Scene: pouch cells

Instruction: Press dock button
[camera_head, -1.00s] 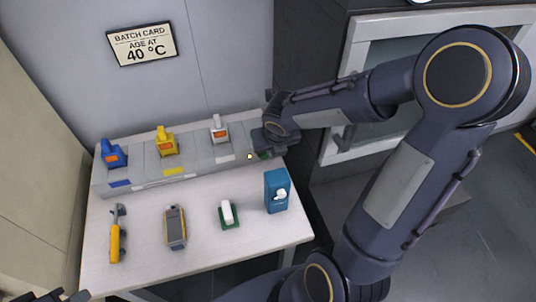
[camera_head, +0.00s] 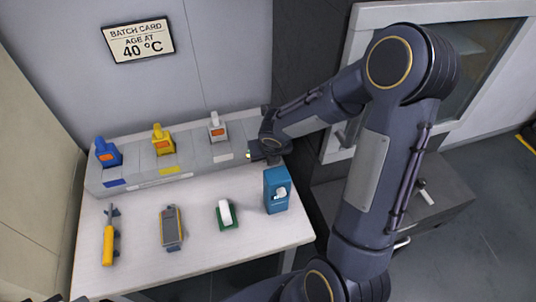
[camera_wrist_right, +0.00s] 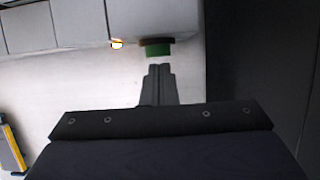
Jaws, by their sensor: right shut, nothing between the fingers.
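The dock (camera_head: 205,160) is a long grey raised shelf along the back of the table. It holds a blue, a yellow and a white device. A green button (camera_wrist_right: 157,48) sits on the dock's front at its right end, beside a small lit lamp (camera_wrist_right: 117,44), also visible in the head view (camera_head: 248,155). My right gripper (camera_wrist_right: 159,68) is shut and empty. Its tips point at the green button from just in front; a narrow gap seems to show between them. In the head view the right gripper (camera_head: 268,157) hides the button. My left gripper is not clearly visible.
On the white table (camera_head: 200,255) lie a yellow-handled tool (camera_head: 109,238), a grey-yellow meter (camera_head: 171,228), a white item on a green base (camera_head: 226,214) and a blue box (camera_head: 277,190). A batch card (camera_head: 139,41) reading 40 °C hangs behind. A windowed cabinet stands right.

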